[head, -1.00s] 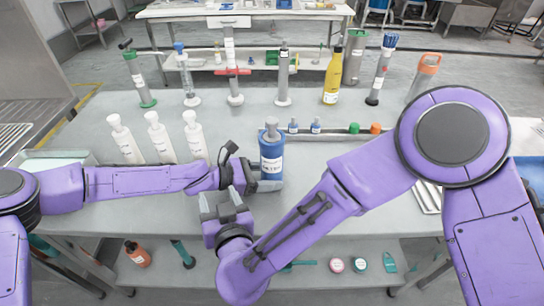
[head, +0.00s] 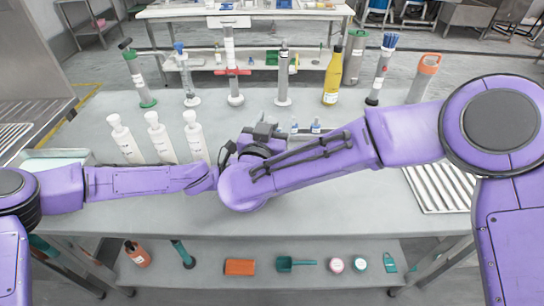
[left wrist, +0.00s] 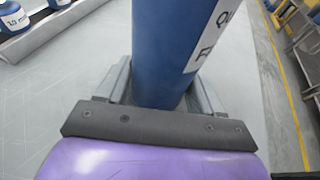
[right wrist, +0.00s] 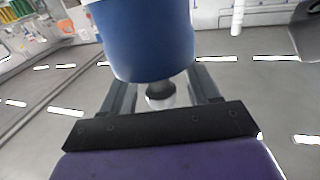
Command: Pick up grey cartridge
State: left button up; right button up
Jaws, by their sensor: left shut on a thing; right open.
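A blue labelled container (left wrist: 165,45) stands between the fingers of my left gripper (left wrist: 158,92), which is shut on its side. In the head view my right arm hides the container and my left gripper. My right gripper (head: 265,132) is at the container's top. In the right wrist view the blue body (right wrist: 150,45) shows with a small grey piece (right wrist: 160,92) between the open fingers. I cannot tell whether the fingers touch it, or whether it is the grey cartridge. A tall grey cylinder (head: 283,85) also stands at the table's back.
Several white bottles (head: 160,140) stand left of my grippers. Tall tools and a yellow bottle (head: 333,75) line the table's back edge. Two small blue jars (head: 315,126) stand close to my right arm. A ribbed metal tray (head: 445,190) is at the right. The table front is clear.

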pick_arm(q)
jog(key=shift+f, duration=0.1)
pick_arm(e)
jog(key=shift+w+d, duration=0.2)
jog(key=shift+w, duration=0.4)
jog(key=shift+s+a, duration=0.1)
jog(key=c, duration=1)
jog(key=shift+c, duration=0.2)
pick_arm(q)
jog(key=o, duration=0.9)
pick_arm(e)
notch_tip(320, 180, up, 18)
